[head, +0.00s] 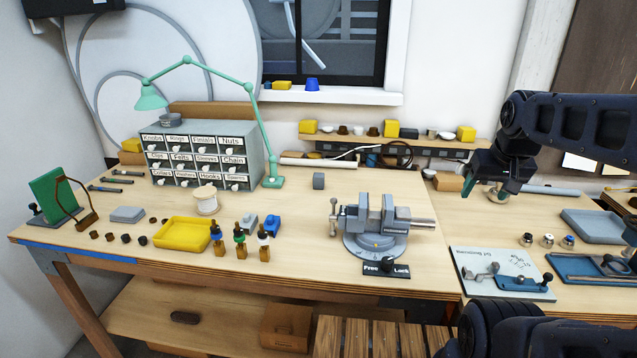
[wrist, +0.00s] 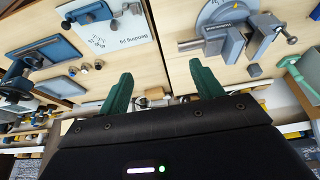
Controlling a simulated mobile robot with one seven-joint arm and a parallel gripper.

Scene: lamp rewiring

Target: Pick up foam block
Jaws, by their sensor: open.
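A small dark grey block (head: 318,181) stands on the workbench between the green lamp's base and the vise; it looks like the foam block, though its material cannot be told for sure. It also shows in the wrist view as a small grey block (wrist: 254,70), right of my fingers. My gripper (head: 484,191) hangs above the right part of the bench, well right of the block and beyond the vise. In the wrist view my gripper (wrist: 162,80) has its two green fingers apart with nothing between them.
The green lamp (head: 272,181) and drawer cabinet (head: 203,158) are left of the block. A back shelf (head: 345,140) holds yellow blocks and small items. A white instruction board (head: 500,270) lies front right.

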